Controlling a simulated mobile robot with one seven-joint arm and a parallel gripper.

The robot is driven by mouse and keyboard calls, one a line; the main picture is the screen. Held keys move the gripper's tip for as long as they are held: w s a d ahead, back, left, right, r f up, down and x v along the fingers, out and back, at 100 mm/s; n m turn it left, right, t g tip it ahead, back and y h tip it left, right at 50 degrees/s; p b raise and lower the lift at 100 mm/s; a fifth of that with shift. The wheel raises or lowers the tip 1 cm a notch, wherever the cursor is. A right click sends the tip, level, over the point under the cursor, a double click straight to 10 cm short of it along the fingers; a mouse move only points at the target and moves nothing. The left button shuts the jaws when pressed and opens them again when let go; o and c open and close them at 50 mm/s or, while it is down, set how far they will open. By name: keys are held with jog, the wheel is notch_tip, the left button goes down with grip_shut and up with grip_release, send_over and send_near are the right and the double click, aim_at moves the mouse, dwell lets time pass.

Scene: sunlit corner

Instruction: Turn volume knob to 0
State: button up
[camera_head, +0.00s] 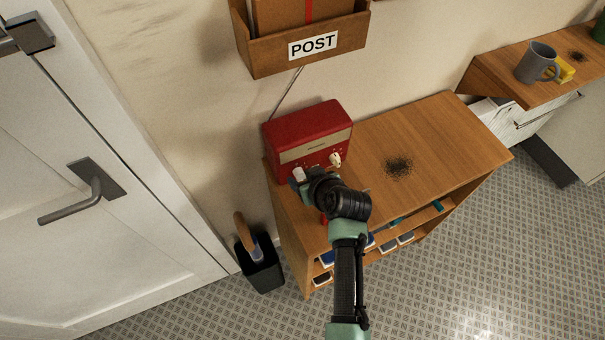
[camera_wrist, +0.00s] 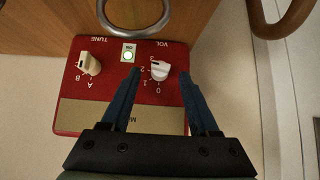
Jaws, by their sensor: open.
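A red radio (camera_head: 310,128) stands on the left end of a wooden cabinet, against the wall. In the wrist view its panel appears upside down, with a white VOL knob (camera_wrist: 159,70) and a cream TUNE knob (camera_wrist: 88,64). The VOL scale runs from 0 to 3; the knob's dark mark seems to point between 2 and 3. My gripper (camera_wrist: 160,75) is open, with its blue fingers on either side of the VOL knob in the picture. I cannot tell whether they touch it. In the head view my gripper (camera_head: 309,180) is close to the radio's front and partly hides it.
The cabinet top (camera_head: 440,140) is bare right of the radio except for a dark patch. A POST box (camera_head: 270,62) hangs above. A black bin (camera_head: 262,272) stands left of the cabinet, near the door (camera_head: 120,270).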

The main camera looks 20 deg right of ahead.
jog(key=shift+x, duration=0.9)
grip_shut()
